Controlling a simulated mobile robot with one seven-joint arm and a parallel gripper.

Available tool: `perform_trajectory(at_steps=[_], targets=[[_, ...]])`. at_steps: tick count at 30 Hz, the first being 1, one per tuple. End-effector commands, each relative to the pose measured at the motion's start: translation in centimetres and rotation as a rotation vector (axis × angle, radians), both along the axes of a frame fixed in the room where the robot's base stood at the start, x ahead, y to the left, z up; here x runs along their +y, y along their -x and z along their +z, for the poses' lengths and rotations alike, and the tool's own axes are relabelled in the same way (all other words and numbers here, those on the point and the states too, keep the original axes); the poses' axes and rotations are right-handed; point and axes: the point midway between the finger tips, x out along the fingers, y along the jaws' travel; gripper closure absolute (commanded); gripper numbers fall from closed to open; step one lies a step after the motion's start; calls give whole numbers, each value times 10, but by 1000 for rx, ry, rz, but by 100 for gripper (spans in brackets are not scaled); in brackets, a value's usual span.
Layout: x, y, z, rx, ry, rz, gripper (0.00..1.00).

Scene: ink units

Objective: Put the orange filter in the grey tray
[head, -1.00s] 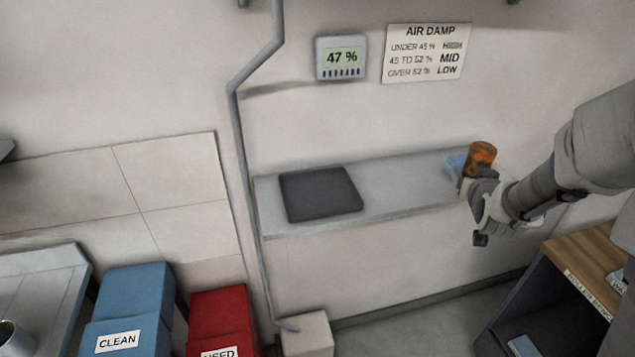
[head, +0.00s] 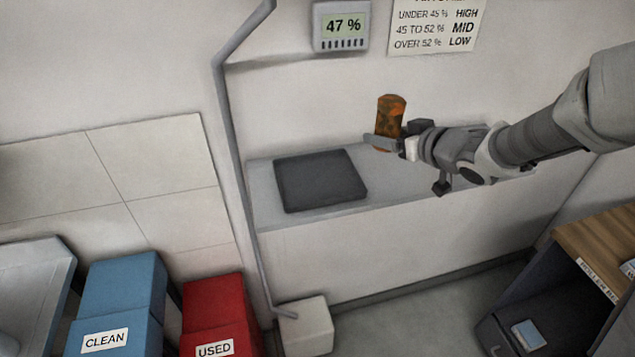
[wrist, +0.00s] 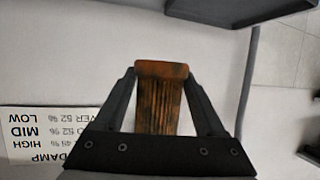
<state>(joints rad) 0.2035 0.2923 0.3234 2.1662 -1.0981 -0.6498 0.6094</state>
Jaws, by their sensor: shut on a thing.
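The orange filter (head: 391,112), a mottled orange-brown cylinder, is upright in my gripper (head: 384,142), which is shut on it. In the head view it appears over the back of the wall shelf, right of a dark grey flat square (head: 320,181). In the wrist view the filter (wrist: 158,98) sits between the two dark fingers of my gripper (wrist: 160,90). The dark square (wrist: 235,8) shows at the top there.
The pale shelf (head: 345,218) has bare room around the dark square. A grey pipe (head: 240,170) runs down at its left. Blue (head: 125,285) and red (head: 215,305) bins stand lower left. A wood-topped cabinet (head: 590,240) is at right. A humidity display (head: 342,27) reads 47 %.

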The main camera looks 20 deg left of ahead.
Motion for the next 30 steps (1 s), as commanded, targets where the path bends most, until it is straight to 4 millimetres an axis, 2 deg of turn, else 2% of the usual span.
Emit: perform_trajectory(at_steps=[4, 9, 11, 21, 25, 30], targets=[[18, 17, -5, -1, 0, 111, 92], [32, 26, -12, 0, 0, 165, 92], [42, 26, -18, 0, -2, 169, 92], [118, 20, -64, 1, -1, 169, 92], [135, 18, -73, -1, 1, 167, 92], [143, 16, -81, 0, 1, 164, 92]])
